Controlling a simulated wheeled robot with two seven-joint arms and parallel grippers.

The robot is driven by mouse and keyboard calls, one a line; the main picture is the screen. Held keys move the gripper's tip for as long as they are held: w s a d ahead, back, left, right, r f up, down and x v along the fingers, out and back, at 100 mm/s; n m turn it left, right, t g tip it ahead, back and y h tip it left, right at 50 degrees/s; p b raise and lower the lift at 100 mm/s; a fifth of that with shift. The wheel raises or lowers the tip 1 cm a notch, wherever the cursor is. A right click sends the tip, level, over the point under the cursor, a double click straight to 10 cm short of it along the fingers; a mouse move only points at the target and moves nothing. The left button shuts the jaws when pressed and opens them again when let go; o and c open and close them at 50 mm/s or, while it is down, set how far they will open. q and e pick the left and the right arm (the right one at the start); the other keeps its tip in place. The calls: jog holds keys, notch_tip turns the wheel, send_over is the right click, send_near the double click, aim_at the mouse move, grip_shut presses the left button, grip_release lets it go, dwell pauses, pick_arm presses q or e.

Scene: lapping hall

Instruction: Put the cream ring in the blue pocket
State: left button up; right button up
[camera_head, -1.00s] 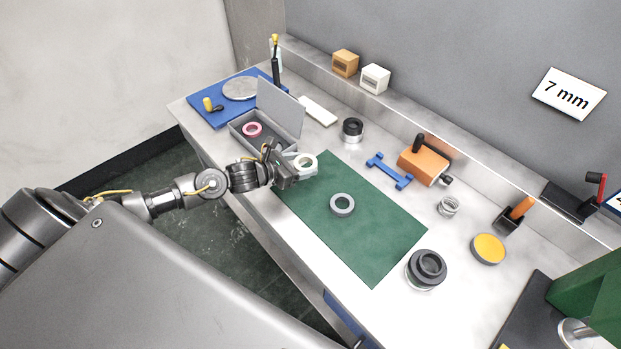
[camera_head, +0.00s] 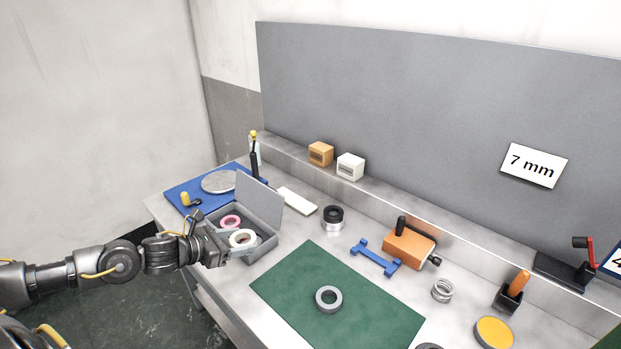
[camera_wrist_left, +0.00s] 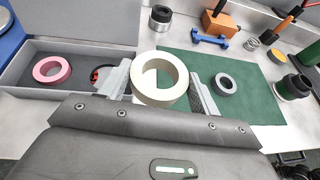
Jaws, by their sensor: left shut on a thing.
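The cream ring (camera_head: 234,236) is held in my left gripper (camera_head: 232,248), with one finger on each side of it in the left wrist view (camera_wrist_left: 158,92). In the head view it overlaps the near part of an open grey case (camera_head: 267,243); in the wrist view the case (camera_wrist_left: 115,48) lies to its left. A pink ring (camera_head: 230,220) lies inside the case and also shows in the wrist view (camera_wrist_left: 64,67). No blue pocket can be made out; the gripper and ring hide part of the case. My right gripper is out of view.
The case's raised lid (camera_head: 258,196) stands behind the ring. A green mat (camera_head: 285,282) with a grey ring (camera_head: 319,301) lies to the right. A blue mat (camera_head: 181,195) with a round disc is at the far left. Several tools stand along the back.

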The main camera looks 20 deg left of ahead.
pick_arm(q)
jog(key=s+d+f+m+g+h, duration=0.1)
jog(key=s+d+m+g+h, duration=0.3)
jog(key=d, duration=0.6)
jog(key=s+d+r+m+h, duration=0.1)
jog(key=d+r, duration=0.6)
jog(key=d, duration=0.2)
jog(key=shift+s+d+m, duration=0.15)
jog(key=shift+s+m, duration=0.2)
jog(key=shift+m, duration=0.05)
jog(key=shift+g, duration=0.3)
